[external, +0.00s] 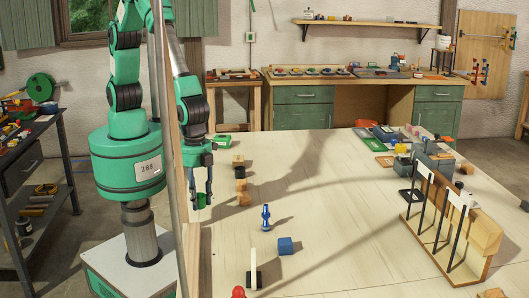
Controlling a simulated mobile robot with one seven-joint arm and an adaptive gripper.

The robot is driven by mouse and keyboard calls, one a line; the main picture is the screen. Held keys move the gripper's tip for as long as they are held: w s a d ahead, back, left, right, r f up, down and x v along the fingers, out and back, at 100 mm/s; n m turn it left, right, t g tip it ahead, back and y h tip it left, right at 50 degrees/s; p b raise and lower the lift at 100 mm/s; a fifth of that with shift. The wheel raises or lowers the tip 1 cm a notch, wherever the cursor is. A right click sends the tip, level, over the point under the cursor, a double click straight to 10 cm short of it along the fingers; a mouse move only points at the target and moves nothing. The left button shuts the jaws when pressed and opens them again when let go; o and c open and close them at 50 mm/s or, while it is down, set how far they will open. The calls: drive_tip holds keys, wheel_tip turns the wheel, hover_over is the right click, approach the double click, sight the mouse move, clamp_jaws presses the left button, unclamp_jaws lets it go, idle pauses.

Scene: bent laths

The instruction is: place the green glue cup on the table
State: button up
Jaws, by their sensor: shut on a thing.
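The green glue cup (202,200) is small and sits between the fingers of my gripper (202,194), over the left side of the pale wooden table (330,200). My gripper points down and is shut on the cup. The fingers partly cover the cup. I cannot tell from this view whether the cup's base touches the table or hangs a little above it.
Several small wooden and dark blocks (240,171) stand just right of my gripper. A clamp rack (440,248) is at right. The table's middle is clear.

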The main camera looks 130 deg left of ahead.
drive_tip(key=shift+a, duration=0.15)
